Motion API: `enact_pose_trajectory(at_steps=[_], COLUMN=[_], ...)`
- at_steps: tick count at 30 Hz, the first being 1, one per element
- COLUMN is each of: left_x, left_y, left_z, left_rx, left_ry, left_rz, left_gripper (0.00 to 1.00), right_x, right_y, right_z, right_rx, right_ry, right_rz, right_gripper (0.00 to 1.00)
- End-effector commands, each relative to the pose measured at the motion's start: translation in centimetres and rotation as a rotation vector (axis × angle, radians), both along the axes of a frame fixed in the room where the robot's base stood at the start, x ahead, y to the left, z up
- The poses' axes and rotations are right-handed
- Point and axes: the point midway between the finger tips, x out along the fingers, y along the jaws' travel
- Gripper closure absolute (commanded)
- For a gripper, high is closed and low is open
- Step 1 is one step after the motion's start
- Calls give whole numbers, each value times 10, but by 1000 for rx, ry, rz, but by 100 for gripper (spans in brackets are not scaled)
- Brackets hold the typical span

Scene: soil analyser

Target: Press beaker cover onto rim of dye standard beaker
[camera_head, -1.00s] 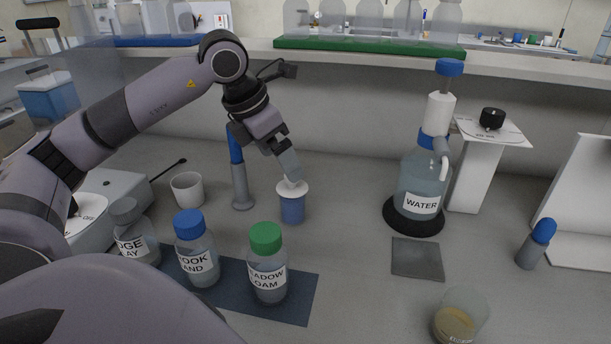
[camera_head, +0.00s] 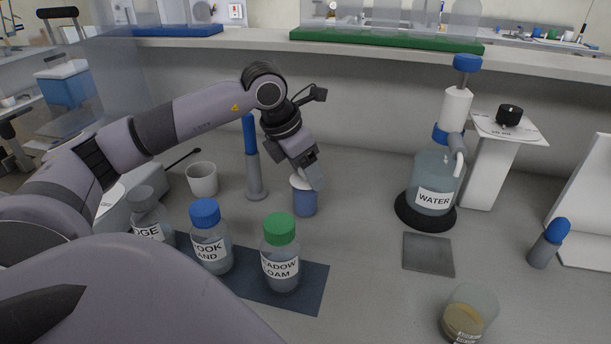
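The dye standard beaker (camera_head: 304,204) is a small beaker of blue liquid, upright on the bench near the middle of the head view. A white cover (camera_head: 298,182) shows at its top, partly hidden by my gripper. I cannot tell whether it sits fully down on the rim. My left gripper (camera_head: 314,178) reaches down from above, its fingertips at the right side of the cover and in front of the beaker's upper edge. Its fingers overlap in this view, so their opening does not show. My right gripper is not in view.
Labelled bottles stand in front on a dark mat (camera_head: 310,285). The water bottle (camera_head: 433,190) and a grey pad (camera_head: 428,254) are right, with clear bench between.

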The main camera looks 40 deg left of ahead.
Motion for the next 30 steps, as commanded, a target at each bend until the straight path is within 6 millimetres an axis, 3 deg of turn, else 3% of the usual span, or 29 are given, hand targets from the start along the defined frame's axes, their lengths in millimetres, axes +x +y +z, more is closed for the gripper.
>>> enact_pose_trajectory(at_steps=[10,16,20,30], left_x=[0,1,1,1], left_y=[0,0,0,0], left_z=[3,19,42,124], left_rx=[0,-1,-2,-2], left_ry=[-2,-5,-6,-7], left_rz=[0,0,0,-1], left_gripper=[84,84,84,84], right_x=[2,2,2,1], right_y=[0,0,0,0], right_z=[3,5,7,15], right_rx=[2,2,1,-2], right_ry=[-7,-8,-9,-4], right_rz=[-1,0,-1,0], right_gripper=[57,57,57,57])
